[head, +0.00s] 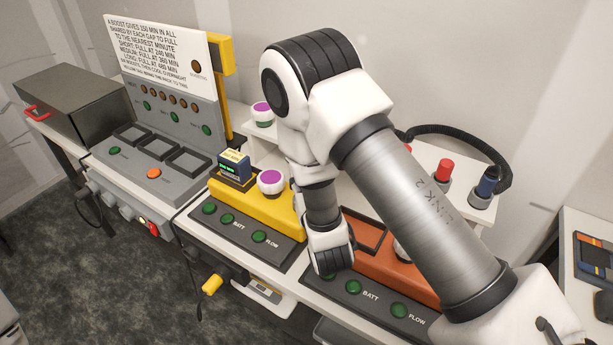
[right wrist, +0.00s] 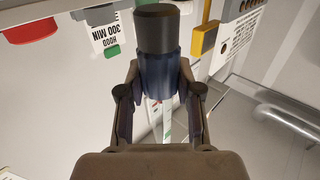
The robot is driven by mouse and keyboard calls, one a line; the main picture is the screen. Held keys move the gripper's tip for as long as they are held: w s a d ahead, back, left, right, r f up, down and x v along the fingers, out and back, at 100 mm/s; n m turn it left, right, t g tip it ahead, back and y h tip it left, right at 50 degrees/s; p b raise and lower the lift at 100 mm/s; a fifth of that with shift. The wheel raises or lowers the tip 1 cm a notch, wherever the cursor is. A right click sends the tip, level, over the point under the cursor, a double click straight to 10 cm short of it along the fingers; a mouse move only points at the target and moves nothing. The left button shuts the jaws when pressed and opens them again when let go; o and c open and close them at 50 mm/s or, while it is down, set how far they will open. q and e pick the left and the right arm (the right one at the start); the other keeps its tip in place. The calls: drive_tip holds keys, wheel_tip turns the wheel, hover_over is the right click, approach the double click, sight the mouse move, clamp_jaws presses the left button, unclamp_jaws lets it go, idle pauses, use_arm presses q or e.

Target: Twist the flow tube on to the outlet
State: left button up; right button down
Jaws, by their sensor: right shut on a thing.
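My right arm comes in from the right in the head view and bends down over the bench; its gripper is hidden there behind its own links. In the right wrist view my right gripper (right wrist: 160,100) is shut on a dark blue cylinder (right wrist: 157,70) with a black end. I cannot tell for sure that this is the flow tube. A pale strip with green shows between the fingers below it. No outlet can be made out with certainty; the orange unit (head: 362,232) lies partly hidden behind my arm. My left gripper is not in view.
A yellow unit (head: 245,205) carries a small black box with a green display (head: 233,170) and a purple-topped white part (head: 270,181). A red-topped part (head: 443,171) and a blue-and-black connector (head: 488,184) near a black hose stand at the back right. A sign (head: 157,50) stands behind.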

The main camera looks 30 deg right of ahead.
drive_tip(key=shift+a, duration=0.1)
drive_tip(key=shift+f, duration=0.15)
drive_tip(key=shift+w+d+f, duration=0.15)
drive_tip(key=shift+d, duration=0.05)
drive_tip(key=shift+w+f+b, duration=0.35)
drive_tip(key=shift+f+b, duration=0.15)
drive_tip(key=shift+b, duration=0.3)
drive_tip(key=shift+w+f, duration=0.15)
drive_tip(key=shift+w+d, duration=0.15)
